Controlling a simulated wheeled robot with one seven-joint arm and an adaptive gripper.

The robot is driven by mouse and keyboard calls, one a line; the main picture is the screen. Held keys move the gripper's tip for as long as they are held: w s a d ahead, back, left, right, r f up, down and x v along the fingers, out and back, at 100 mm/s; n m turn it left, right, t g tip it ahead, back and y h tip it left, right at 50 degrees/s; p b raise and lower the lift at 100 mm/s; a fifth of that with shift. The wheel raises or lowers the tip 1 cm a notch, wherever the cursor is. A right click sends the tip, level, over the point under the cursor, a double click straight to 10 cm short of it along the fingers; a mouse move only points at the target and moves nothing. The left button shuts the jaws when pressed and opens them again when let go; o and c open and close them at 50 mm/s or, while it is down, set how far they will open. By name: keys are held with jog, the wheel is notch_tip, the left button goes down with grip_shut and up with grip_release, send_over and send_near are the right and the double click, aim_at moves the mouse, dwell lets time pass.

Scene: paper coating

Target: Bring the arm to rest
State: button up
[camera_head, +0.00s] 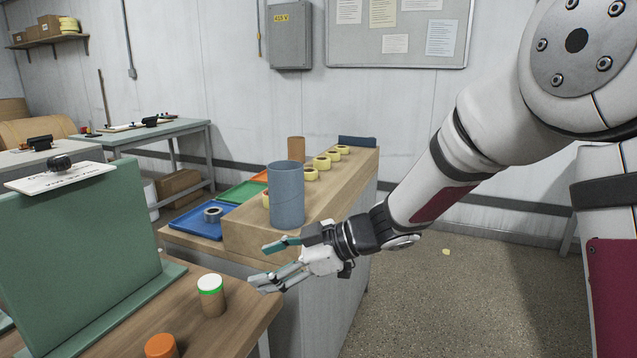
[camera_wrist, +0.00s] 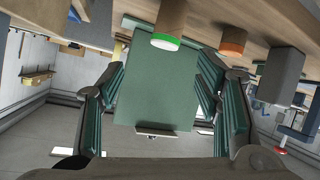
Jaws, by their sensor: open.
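My gripper (camera_head: 270,266) is open and empty in the head view, with its fingers pointing left. It hangs in the air beside the right edge of the wooden worktable (camera_head: 243,316). My arm reaches in from the upper right. In the wrist view my gripper (camera_wrist: 160,95) shows its green-padded fingers spread wide, with nothing between them close by. A jar with a white and green lid (camera_head: 210,291) stands on the worktable, left of and below the fingers in the head view; it also shows in the wrist view (camera_wrist: 169,30).
A green upright board (camera_head: 85,255) stands on the worktable. An orange-lidded jar (camera_head: 161,346) is at its front. A blue-grey cylinder (camera_head: 286,195) and several yellow tape rolls (camera_head: 322,162) stand on a wooden ledge (camera_head: 345,185) behind my gripper. The floor (camera_head: 450,290) at right is mostly clear.

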jog(key=w+d+r+m+t+h, duration=0.3)
jog(key=d+r+t, duration=0.1)
jog(key=d, duration=0.3)
jog(key=w+d+r+m+t+h, duration=0.3)
jog(key=d+r+t+h, duration=0.1)
jog(key=d, duration=0.2)
jog(key=s+d+r+m+t+h, duration=0.1)
jog(key=s+d+m+h, duration=0.1)
jog(key=d, duration=0.3)
jog(key=s+d+r+m+h, duration=0.2)
jog(key=d+m+h, duration=0.1)
jog(key=d, duration=0.2)
jog(key=s+d+f+m+g+h, duration=0.25)
jog(key=s+d, duration=0.25)
jog(key=s, duration=0.4)
jog(key=s+d+f+m+g+h, duration=0.1)
jog(key=s+d+m+g, duration=0.25)
jog(key=s, duration=0.55)
jog(key=s+a+f+m+g+y, duration=0.1)
jog(key=s+a+f+g, duration=0.1)
jog(key=s, duration=0.6)
jog(key=s+a+f+m+g+y, duration=0.1)
jog(key=s+f+y, duration=0.1)
jog(key=s, duration=0.6)
notch_tip(320, 180, up, 14)
jog(key=s+t+p, duration=0.1)
jog(key=p, duration=1.1)
jog(key=shift+a+t, duration=0.25)
jog(key=shift+t, duration=0.15)
